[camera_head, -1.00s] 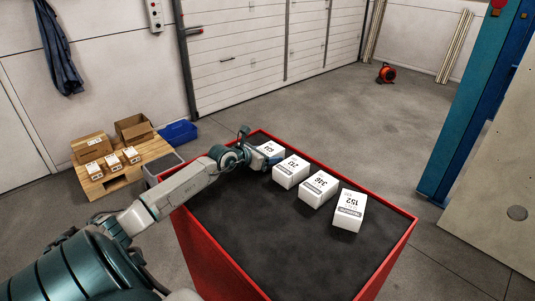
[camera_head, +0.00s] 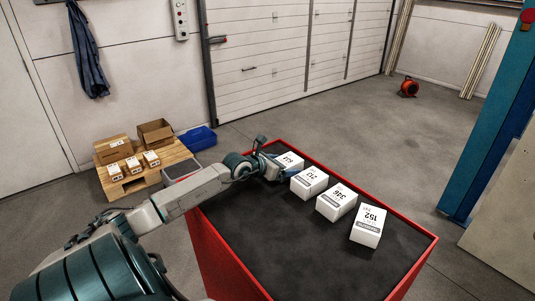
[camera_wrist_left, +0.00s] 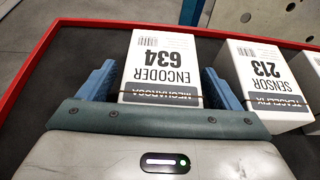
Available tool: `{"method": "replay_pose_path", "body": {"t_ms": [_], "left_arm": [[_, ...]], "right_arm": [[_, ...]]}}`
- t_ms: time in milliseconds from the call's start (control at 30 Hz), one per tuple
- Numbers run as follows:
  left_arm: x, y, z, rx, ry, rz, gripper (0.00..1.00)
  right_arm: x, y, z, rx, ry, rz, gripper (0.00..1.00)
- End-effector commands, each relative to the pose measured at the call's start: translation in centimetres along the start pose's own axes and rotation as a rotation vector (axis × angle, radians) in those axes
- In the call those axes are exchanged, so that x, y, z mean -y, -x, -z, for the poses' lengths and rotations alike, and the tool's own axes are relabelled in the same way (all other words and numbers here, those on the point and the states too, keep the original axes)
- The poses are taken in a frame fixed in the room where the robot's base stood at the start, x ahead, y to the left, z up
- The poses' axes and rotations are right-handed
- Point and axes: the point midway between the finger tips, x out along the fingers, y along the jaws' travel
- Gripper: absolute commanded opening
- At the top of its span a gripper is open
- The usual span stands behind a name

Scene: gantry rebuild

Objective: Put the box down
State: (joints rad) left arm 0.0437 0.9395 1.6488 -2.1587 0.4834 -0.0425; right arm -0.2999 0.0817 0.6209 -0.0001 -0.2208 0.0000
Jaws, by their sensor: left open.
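A white box marked Encoder 634 (camera_wrist_left: 160,70) stands on the dark top of a red-rimmed cart (camera_head: 415,262). In the head view this box (camera_head: 291,160) is the farthest of a slanting row and is partly hidden by my left gripper. My left gripper (camera_wrist_left: 163,88) is open, with one blue finger on each side of the 634 box. Small gaps seem to show between fingers and box. In the head view my left gripper (camera_head: 276,167) reaches in at the cart's far left corner. My right gripper is not in view.
Beside it stand a box marked Sensor 213 (camera_wrist_left: 265,80), a 346 box (camera_head: 337,203) and a 152 box (camera_head: 369,226). The cart's front left is clear.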

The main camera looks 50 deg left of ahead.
Motion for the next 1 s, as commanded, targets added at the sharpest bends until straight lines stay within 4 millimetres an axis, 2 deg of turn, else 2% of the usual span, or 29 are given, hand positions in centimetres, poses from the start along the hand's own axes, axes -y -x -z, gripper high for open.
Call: {"method": "replay_pose_path", "body": {"t_ms": [233,467,500,700,1000], "left_arm": [[0.1,3.4,0.0,-0.006,-0.009,0.003,0.85],[0.2,6.0,-0.3,-0.006,-0.008,0.006,0.85],[0.1,6.5,-0.6,-0.005,-0.003,0.002,0.85],[0.1,8.3,-0.6,-0.005,-0.002,0.003,0.85],[0.1,10.0,-0.4,-0.001,0.002,0.002,0.85]], "right_arm": [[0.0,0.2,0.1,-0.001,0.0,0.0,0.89],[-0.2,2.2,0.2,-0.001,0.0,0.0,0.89],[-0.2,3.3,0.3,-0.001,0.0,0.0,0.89],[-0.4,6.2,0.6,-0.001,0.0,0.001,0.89],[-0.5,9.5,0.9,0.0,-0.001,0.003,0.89]]}}
